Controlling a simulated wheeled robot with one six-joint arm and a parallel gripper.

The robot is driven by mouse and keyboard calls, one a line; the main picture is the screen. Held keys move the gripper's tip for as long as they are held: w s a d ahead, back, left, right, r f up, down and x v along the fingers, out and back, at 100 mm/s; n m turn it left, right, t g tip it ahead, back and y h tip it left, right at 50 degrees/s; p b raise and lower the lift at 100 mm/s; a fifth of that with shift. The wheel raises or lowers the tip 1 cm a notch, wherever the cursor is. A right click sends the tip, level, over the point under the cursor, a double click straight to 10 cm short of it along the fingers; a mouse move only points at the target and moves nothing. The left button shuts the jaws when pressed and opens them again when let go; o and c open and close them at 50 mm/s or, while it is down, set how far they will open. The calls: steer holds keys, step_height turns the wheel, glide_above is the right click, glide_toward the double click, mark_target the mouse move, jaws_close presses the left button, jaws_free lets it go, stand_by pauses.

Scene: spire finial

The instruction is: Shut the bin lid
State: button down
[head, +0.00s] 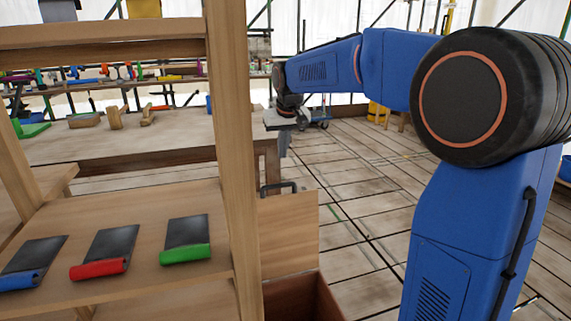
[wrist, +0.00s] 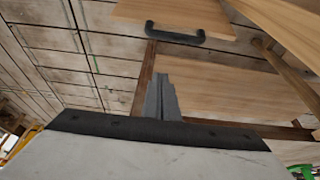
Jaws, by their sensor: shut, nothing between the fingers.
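The bin (head: 318,298) is a brown box at the lower middle of the head view, partly hidden by a shelf post. Its light wooden lid (head: 289,235) stands raised, with the bin's dark inside showing below it. A black handle (head: 279,187) is at the lid's top edge. In the wrist view the handle (wrist: 175,34) and part of the lid (wrist: 190,14) show at the top. My gripper (head: 284,146) is above and beyond the handle in the head view, apart from it. Its grey fingers (wrist: 161,98) are shut together and empty.
A wooden shelf (head: 150,235) with blue, red and green-handled scrapers stands at the left, close to the bin. A long workbench (head: 150,140) is behind it. The tiled floor (head: 350,190) right of the bin is clear.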

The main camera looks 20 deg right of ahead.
step_height(320, 180, down, 9)
steer(key=shift+s, duration=0.4)
stand_by(0.4)
